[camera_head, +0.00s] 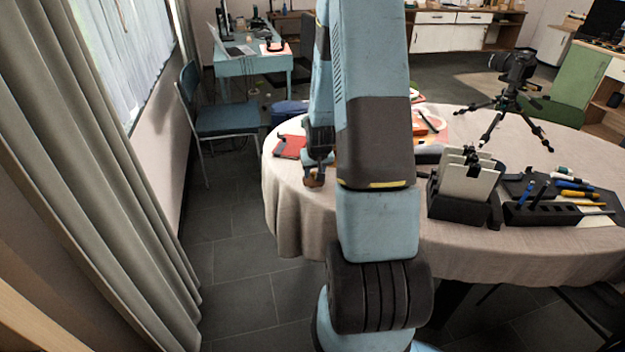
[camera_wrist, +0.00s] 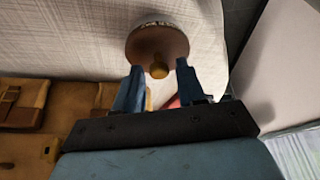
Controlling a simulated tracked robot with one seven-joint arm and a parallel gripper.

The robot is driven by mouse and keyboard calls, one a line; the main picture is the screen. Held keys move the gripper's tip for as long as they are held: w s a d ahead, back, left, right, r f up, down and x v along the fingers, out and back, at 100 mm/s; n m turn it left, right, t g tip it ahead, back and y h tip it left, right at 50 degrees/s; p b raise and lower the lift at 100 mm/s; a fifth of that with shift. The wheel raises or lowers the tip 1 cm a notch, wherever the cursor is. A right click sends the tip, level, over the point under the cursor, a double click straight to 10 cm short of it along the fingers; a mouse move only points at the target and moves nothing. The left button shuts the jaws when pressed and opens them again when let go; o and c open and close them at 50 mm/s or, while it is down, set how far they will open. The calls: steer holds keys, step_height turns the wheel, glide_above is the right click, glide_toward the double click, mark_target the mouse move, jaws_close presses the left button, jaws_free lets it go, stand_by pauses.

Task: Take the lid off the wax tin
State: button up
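My gripper (camera_wrist: 158,67) is open, with one finger on each side of the knob and visible gaps between. In the head view my gripper (camera_head: 318,160) points down over the brown tin (camera_head: 313,182) at the table's left edge. My arm hides part of the table there.
The round table (camera_head: 470,258) has a red flat item (camera_head: 289,147) beside my gripper. A black holder with pale panels (camera_head: 461,207), a pen rack (camera_head: 541,214) and a camera tripod (camera_head: 510,95) stand to the right. A blue chair (camera_head: 225,118) is behind left.

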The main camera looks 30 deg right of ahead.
jaws_close()
steer(key=shift+r, duration=0.1)
